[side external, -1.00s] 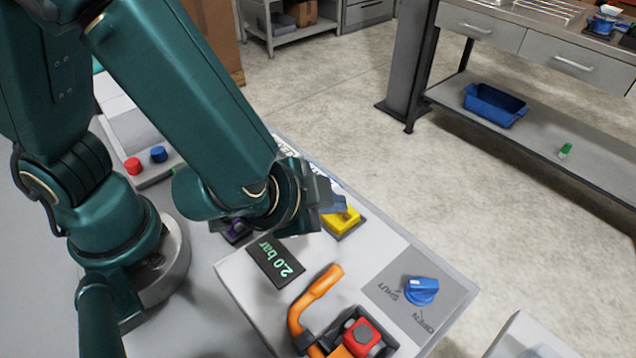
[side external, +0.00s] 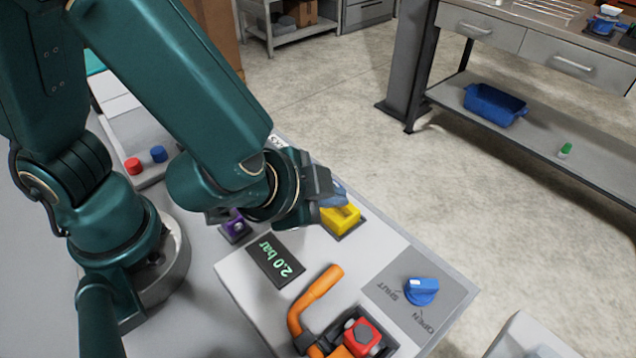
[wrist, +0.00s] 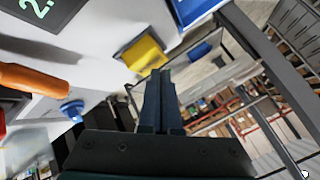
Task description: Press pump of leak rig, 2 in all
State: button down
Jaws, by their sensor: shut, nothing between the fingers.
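The leak rig is a pale panel (side external: 240,298) with a dark display (side external: 275,260) reading "2.0 bar". The handle also shows at the left of the wrist view (wrist: 32,78). My gripper (side external: 340,190) is shut and empty, above the yellow block (side external: 340,219) and apart from the handle. In the wrist view, the closed fingertips (wrist: 160,74) appear just below the yellow block (wrist: 143,54).
A blue valve knob (side external: 421,290) sits between the labels SHUT and OPEN. A purple block (side external: 236,227) stands behind the display. Red (side external: 133,166) and blue (side external: 158,153) buttons lie near my base. A bench with a blue bin (side external: 494,104) stands beyond open floor.

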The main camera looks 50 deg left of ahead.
aim_at(333, 212)
jog(key=shift+r, duration=0.4)
jog(key=shift+r, duration=2.5)
